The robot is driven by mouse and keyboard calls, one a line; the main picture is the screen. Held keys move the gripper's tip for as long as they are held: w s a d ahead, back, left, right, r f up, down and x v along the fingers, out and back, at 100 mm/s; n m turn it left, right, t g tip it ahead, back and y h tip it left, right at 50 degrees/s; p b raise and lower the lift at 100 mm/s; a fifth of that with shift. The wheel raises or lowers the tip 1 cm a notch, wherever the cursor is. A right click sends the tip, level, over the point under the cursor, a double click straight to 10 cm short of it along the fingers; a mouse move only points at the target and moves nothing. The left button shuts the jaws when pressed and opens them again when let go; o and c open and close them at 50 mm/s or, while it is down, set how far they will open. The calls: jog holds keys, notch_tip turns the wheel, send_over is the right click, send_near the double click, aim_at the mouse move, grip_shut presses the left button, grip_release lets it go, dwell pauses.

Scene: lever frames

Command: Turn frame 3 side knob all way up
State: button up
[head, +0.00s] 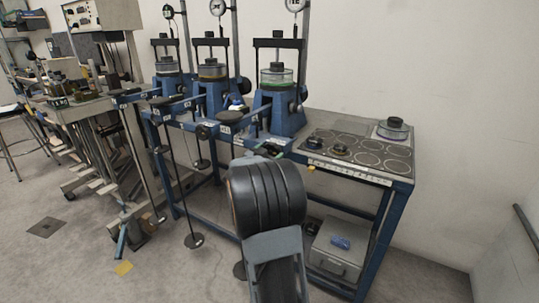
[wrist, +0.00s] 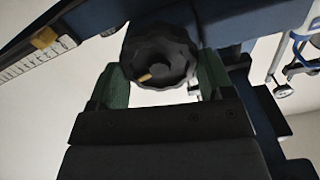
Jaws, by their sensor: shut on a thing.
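Three blue lever frames with dial gauges stand in a row in the head view; the rightmost frame (head: 282,112) is nearest my gripper. My gripper (head: 269,151) is at the front of that frame, low near the bench's front edge, partly hidden behind my arm. In the wrist view, a black scalloped knob (wrist: 160,52) with a small yellow mark sits between the green fingers of my gripper (wrist: 164,78). The fingers are closed on its two sides. The knob is hidden by my gripper in the head view.
A bench top (head: 401,176) with round pads, small dishes and a glass dish (head: 392,128) lies to the right. Hanging weights (head: 194,240) are below the frames on the left. A grey box (head: 338,247) sits under the bench. Open floor lies in front.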

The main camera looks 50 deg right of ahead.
jog(key=shift+m, duration=0.4)
jog(key=o, duration=0.9)
jog(key=shift+o, duration=0.2)
jog(key=p+v, duration=0.1)
jog(key=v, duration=1.3)
jog(key=shift+p, duration=0.4)
jog(key=shift+d, duration=0.1)
